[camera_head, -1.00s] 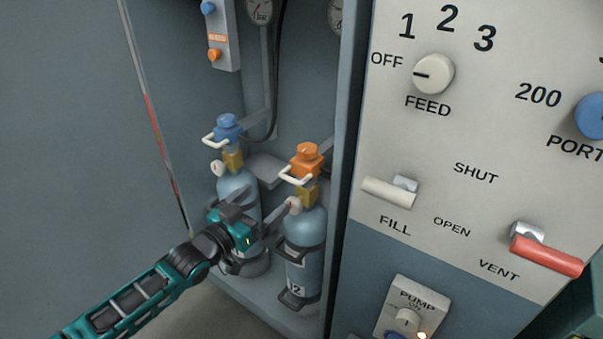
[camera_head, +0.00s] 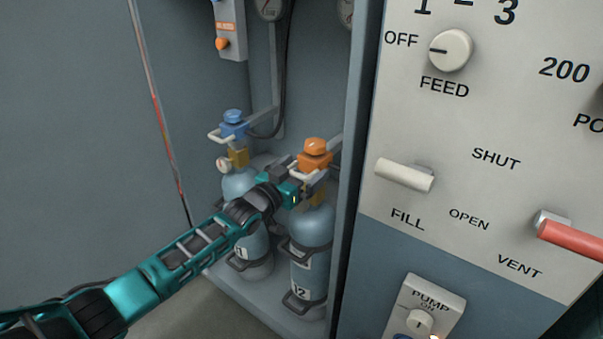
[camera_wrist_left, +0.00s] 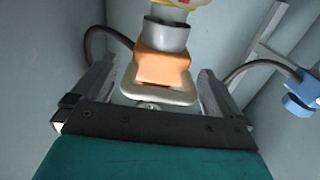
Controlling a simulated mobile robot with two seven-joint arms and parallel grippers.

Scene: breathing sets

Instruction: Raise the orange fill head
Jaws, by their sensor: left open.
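The orange fill head (camera_head: 315,152) sits on top of the right-hand cylinder (camera_head: 312,226), marked 12. It carries a pale looped handle (camera_head: 299,173). My left gripper (camera_head: 308,182) is at the front of this head, level with its handle, and partly hides the handle and the brass part. In the left wrist view the orange head (camera_wrist_left: 162,68) and its pale handle (camera_wrist_left: 158,96) stand between the two spread fingers of the left gripper (camera_wrist_left: 156,72). The fingers look apart from the head on both sides. My right gripper is out of view.
The left cylinder (camera_head: 240,182) with a blue head (camera_head: 233,122) stands close beside it; that head also shows at right in the left wrist view (camera_wrist_left: 302,92). The cabinet's edge and control panel (camera_head: 450,130) rise close to the right. Open floor lies front left.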

